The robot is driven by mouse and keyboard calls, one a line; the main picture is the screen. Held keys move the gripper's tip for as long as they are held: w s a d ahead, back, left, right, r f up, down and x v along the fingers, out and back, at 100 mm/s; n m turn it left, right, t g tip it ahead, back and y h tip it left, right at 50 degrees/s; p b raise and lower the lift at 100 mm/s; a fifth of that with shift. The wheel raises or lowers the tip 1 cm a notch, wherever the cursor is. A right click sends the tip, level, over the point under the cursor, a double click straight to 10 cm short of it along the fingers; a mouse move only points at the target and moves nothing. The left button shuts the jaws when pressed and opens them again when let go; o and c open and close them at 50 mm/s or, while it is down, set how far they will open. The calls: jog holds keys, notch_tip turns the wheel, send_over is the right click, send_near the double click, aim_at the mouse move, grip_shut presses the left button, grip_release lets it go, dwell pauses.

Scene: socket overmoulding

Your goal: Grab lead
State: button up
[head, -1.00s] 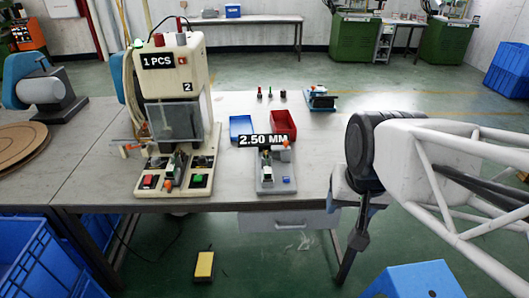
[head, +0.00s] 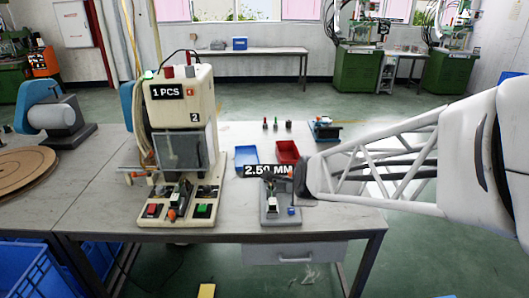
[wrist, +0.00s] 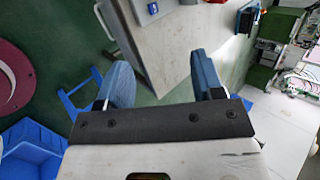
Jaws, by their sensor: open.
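I cannot make out a lead for certain in either view. My gripper (wrist: 163,80) is open in the wrist view, with two blue fingers spread apart and nothing between them but the table edge and green floor behind. In the head view the fingers cannot be made out; the dark end of my arm reaches in from the right beside the small grey gauge fixture (head: 281,211) labelled 2.50 MM. The cream moulding machine (head: 187,125) labelled 1 PCS stands to its left.
A blue tray (head: 246,157) and a red tray (head: 287,151) lie behind the fixture. Several small coloured items and a blue device (head: 326,130) stand farther back on the table (head: 95,195). Blue crates (head: 40,265) stand at the lower left.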

jog(key=w+a+f+m+t, duration=0.2)
jog(key=w+a+f+m, duration=0.1)
jog(key=w+f+m, duration=0.45)
jog(key=m+t+h, duration=0.1)
jog(key=m+t, duration=0.2)
jog(key=m, duration=0.7)
send_near(272, 200)
jog(key=w, duration=0.2)
jog(key=shift+s+f, duration=0.25)
jog(key=shift+f, duration=0.15)
jog(key=shift+x, duration=1.3)
jog(key=shift+w, duration=0.15)
jog(key=shift+x, duration=2.45)
jog(key=shift+c, duration=0.3)
jog(key=c, duration=0.9)
